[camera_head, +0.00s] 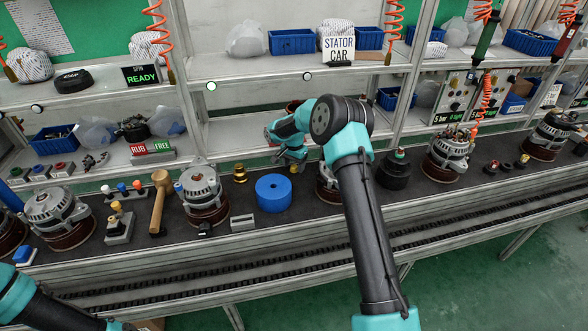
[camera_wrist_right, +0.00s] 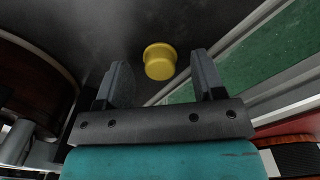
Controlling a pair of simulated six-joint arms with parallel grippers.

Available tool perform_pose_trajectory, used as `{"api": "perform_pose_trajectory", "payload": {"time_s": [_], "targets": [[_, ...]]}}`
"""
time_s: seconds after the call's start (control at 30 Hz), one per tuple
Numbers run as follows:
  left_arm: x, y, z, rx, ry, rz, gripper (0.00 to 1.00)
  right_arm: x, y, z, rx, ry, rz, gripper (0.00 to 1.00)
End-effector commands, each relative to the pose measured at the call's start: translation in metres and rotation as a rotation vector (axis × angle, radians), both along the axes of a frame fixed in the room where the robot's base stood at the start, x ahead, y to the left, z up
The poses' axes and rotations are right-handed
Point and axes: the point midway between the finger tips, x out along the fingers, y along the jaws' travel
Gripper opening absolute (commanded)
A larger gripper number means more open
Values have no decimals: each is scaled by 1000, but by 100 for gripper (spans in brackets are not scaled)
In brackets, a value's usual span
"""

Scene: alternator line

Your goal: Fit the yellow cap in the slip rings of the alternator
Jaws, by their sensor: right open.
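The yellow cap (camera_wrist_right: 159,63) is in the right wrist view, a small round flanged piece on the dark bench top. In the head view my right arm partly hides an alternator (camera_head: 327,188). Other alternators stand along the bench, one (camera_head: 203,196) left of the blue roll and one (camera_head: 447,156) on the right. I cannot tell which takes the cap. My left gripper is out of view.
A blue roll (camera_head: 273,193), a wooden mallet (camera_head: 159,200), a brass part (camera_head: 240,173) and a dark round block (camera_head: 394,171) stand on the bench. A brown-red round body (camera_wrist_right: 32,85) is close to the gripper's left in the wrist view. The bench's front edge is near.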

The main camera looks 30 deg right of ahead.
Motion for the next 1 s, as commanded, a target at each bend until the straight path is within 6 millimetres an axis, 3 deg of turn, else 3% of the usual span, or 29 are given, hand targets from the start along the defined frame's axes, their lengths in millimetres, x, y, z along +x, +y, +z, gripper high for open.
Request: {"api": "perform_pose_trajectory", "payload": {"time_s": [0.53,1.0], "targets": [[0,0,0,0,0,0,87,0,0,-5,0,-1,-1,63],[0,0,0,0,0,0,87,0,0,-5,0,-1,-1,19]]}}
